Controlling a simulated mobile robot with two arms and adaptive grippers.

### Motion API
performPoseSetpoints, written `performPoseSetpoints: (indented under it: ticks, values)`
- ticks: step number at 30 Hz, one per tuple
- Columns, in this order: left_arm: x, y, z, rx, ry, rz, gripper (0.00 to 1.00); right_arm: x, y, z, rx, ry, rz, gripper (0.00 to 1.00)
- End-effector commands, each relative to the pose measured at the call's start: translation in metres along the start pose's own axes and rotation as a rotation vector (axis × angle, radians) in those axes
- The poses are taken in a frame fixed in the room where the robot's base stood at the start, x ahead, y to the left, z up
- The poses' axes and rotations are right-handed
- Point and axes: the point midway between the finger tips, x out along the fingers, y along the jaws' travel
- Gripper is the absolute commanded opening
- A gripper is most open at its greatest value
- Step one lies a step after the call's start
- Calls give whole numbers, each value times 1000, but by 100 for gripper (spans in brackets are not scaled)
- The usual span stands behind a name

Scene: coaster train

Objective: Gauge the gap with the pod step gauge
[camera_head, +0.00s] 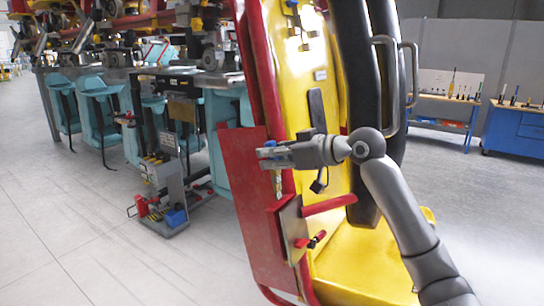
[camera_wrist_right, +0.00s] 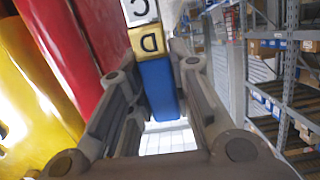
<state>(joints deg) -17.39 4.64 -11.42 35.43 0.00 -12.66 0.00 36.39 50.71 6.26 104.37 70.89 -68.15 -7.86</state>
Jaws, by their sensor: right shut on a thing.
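My right gripper (camera_head: 268,153) reaches in from the right in the head view, in front of the red and yellow pod (camera_head: 292,70). In the right wrist view the gripper (camera_wrist_right: 157,72) is shut on the pod step gauge, gripping its blue handle (camera_wrist_right: 158,88). A tan block marked D (camera_wrist_right: 150,41) and a pale block marked C (camera_wrist_right: 139,11) continue beyond the fingers, out of the top of the picture. The pod's red edge (camera_wrist_right: 82,30) lies left of the gauge, apart from it in the picture. I cannot make out the gap clearly. My left gripper is not in view.
A red side panel (camera_head: 250,205) and a yellow step (camera_head: 365,270) sit low on the pod. A wheeled stand (camera_head: 165,195) is left of it, before several teal seats (camera_head: 100,95). Blue workbenches (camera_head: 515,130) stand far right. Floor at left is free.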

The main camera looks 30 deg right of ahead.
Motion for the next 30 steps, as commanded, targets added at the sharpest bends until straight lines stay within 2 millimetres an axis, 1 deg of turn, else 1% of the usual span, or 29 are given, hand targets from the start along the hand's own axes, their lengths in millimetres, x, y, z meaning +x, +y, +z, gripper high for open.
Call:
performPoseSetpoints:
  ticks: [15,30]
  values:
    - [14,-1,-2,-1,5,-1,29,3,0,16,0,1,0,0]
    - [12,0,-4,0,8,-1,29,2,0,16,-1,0,1,0]
